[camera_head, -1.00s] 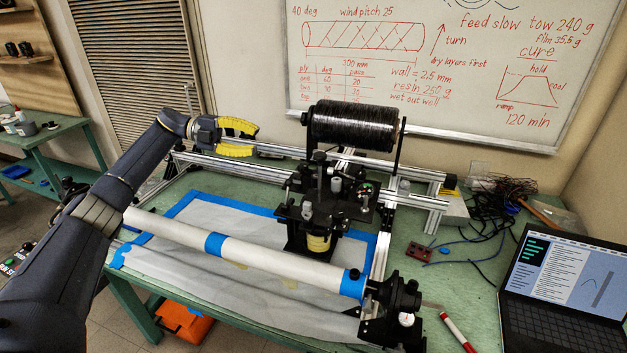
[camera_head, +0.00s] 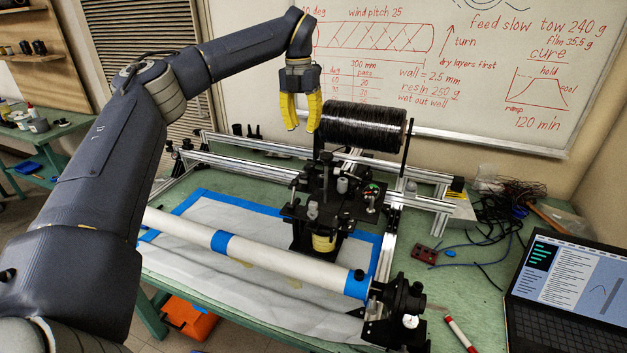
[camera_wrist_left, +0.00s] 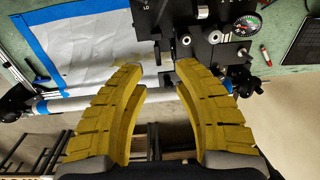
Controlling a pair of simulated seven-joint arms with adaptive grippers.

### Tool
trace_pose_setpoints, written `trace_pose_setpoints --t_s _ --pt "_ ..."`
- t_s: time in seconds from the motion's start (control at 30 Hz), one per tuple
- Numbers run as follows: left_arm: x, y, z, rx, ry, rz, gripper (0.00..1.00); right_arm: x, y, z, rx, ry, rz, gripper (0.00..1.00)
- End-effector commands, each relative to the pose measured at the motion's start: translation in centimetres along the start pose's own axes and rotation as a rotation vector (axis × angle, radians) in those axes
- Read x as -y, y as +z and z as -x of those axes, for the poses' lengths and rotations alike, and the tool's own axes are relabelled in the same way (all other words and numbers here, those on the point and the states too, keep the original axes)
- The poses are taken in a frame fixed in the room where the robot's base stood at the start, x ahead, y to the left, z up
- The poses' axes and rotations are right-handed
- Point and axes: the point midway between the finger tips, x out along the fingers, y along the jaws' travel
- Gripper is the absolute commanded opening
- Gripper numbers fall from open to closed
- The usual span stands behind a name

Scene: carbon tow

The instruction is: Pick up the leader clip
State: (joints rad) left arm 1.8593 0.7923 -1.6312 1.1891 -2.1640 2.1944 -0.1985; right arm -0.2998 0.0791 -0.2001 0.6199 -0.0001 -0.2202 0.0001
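I cannot make out the leader clip with certainty in either view. The winding carriage (camera_head: 325,205), black with small fittings, stands on the rails below the black tow spool (camera_head: 362,126). My left gripper (camera_head: 301,128), with yellow fingers, points down in the air at the spool's left end, above the rear rail. Its fingers are apart with nothing between them. In the left wrist view the left gripper (camera_wrist_left: 160,78) is also open and empty, with the carriage (camera_wrist_left: 205,45) beyond its fingertips. My right gripper is not in view.
A white mandrel (camera_head: 265,253) with blue tape lies across the front, its right end in a black chuck (camera_head: 400,298). A red block (camera_head: 424,253), cables, a marker (camera_head: 460,335) and a laptop (camera_head: 565,290) are on the right. A whiteboard (camera_head: 450,60) stands behind.

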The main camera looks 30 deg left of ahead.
Motion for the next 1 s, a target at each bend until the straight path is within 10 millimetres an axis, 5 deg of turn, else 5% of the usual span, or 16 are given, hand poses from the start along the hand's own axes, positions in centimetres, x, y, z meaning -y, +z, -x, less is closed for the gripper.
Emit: trace_pose_setpoints --t_s 0.17,0.7,1.0 --pt "-0.6 -0.1 -0.5 0.004 0.035 0.005 0.29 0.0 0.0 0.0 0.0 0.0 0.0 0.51" --pt "-0.8 0.0 -9.6 0.005 0.033 0.004 0.29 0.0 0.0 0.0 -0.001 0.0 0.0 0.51" --pt "-0.9 0.1 -11.7 0.006 0.032 0.005 0.29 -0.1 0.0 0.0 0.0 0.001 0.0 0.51"
